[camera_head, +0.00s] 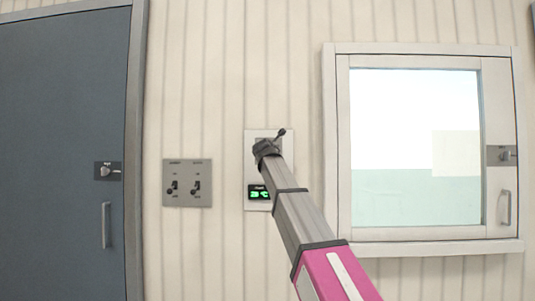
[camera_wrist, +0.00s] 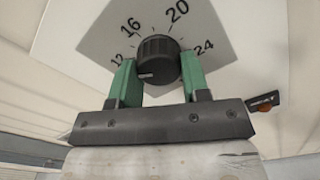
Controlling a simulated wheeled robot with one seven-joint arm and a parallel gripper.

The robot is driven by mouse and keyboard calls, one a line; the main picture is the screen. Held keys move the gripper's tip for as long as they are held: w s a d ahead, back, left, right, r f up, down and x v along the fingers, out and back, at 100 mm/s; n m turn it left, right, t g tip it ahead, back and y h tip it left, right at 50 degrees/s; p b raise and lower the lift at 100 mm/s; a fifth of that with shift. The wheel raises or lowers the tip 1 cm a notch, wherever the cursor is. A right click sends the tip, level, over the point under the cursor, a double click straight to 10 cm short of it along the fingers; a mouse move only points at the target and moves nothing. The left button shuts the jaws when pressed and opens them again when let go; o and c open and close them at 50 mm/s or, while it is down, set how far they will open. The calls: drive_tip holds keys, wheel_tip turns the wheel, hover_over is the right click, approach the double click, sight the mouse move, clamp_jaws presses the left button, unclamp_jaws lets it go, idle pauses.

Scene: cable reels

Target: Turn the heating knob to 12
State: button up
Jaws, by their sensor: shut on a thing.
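The heating knob (camera_wrist: 158,58) is a dark ribbed round knob on a pale panel with a grey dial face (camera_wrist: 205,22) marked 12, 16, 20 and 24. A pale mark shows on the knob's lower edge, but I cannot tell clearly which number the knob points to. My gripper (camera_wrist: 158,63) is shut on the knob, with one green finger on each side. In the head view, my gripper (camera_head: 266,148) is at the wall panel (camera_head: 252,150) and hides the knob. The panel's small display (camera_head: 259,192) shows green digits that look like 23 °C.
A grey plate with two switches (camera_head: 187,183) is on the wall left of the panel. A blue-grey door (camera_head: 60,150) with a handle stands farther left. A framed window (camera_head: 415,150) with a latch and handle is on the right.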

drive_tip(key=o, duration=0.9)
drive_tip(key=shift+s, duration=0.1)
drive_tip(key=s, duration=1)
drive_tip(key=shift+s+a, duration=0.15)
drive_tip(key=shift+s, duration=0.2)
